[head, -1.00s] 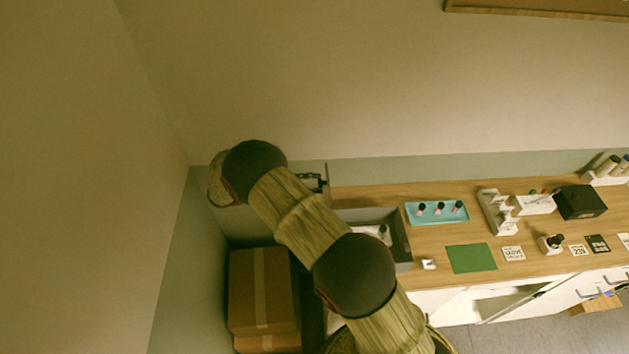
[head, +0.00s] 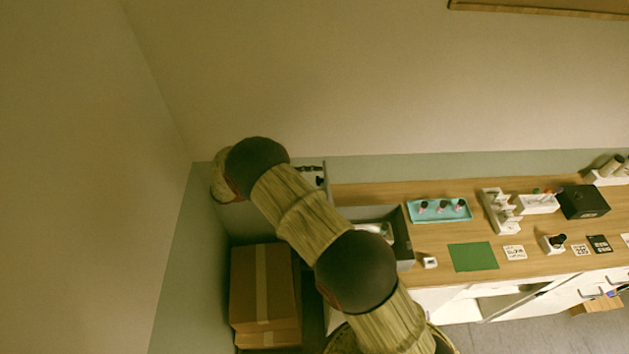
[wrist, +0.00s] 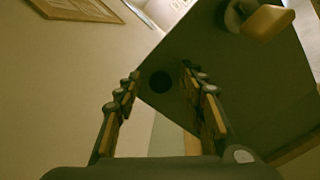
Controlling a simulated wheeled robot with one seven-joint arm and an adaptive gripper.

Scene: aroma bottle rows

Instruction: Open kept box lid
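The grey box (head: 404,240) stands at the left end of the counter, partly hidden behind my arm. Its top looks open on the visible side, with something pale inside. An upright panel that may be its lid shows beside my gripper (head: 318,181), which is small and mostly hidden by my arm. In the wrist view, my gripper (wrist: 165,105) has its two fingers apart. A dark grey panel (wrist: 235,75) with a round black spot reaches between and behind the fingers. I cannot tell if they touch it.
A blue tray (head: 422,217) with several small bottles, a green mat (head: 473,257), a white stepped stand (head: 497,210) and a black box (head: 583,203) are on the counter. Cardboard boxes (head: 248,290) are stacked at lower left. Walls are close behind and left.

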